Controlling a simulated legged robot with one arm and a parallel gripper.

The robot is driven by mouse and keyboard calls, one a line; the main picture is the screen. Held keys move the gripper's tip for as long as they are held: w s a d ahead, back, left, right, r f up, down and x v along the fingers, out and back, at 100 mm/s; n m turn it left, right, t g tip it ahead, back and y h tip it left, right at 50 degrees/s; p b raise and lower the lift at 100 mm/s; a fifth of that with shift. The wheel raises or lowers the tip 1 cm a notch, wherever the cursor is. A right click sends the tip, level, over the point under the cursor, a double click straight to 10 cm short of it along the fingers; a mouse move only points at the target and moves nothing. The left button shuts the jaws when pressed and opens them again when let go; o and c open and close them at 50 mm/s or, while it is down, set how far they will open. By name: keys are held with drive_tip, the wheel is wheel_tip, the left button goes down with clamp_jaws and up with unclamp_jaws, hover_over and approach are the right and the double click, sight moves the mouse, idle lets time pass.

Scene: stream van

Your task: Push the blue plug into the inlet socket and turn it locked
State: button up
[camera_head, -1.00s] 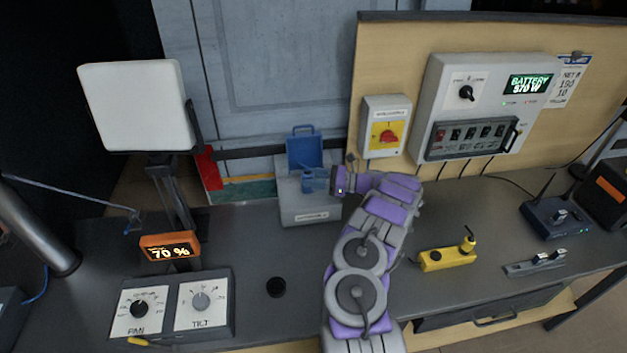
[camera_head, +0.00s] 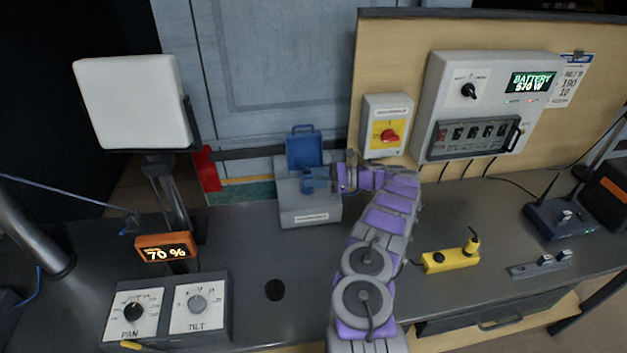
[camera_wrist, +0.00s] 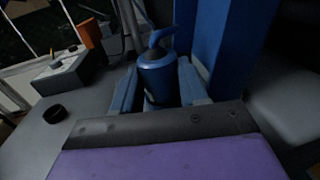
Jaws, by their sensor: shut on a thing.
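The grey inlet box (camera_head: 309,209) stands on the bench against the wall, with its blue lid (camera_head: 304,149) raised. The blue plug (camera_head: 311,179) is at the front of the box below the lid. My gripper (camera_head: 333,179) reaches it from the right and is shut on it. In the wrist view the plug (camera_wrist: 158,75) stands between my two fingers (camera_wrist: 158,92), its curved cable end on top. The blue lid (camera_wrist: 238,45) rises just behind it to the right. The socket is hidden, so I cannot tell how deep the plug sits or whether it is turned.
A yellow-faced box with a red rotary switch (camera_head: 390,135) is close right of the inlet box. The pan/tilt box (camera_head: 165,310), orange 70 % display (camera_head: 166,247) and lamp (camera_head: 135,102) stand left. A yellow socket block (camera_head: 450,260) lies right. The front middle bench is mostly clear.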

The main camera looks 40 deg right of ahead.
idle(0.4)
drive_tip(key=o, duration=1.2)
drive_tip(key=shift+a+r+m+t+h+p, duration=0.1)
drive_tip(key=shift+r+m+t+h+p, duration=0.2)
drive_tip(key=shift+p, duration=0.4)
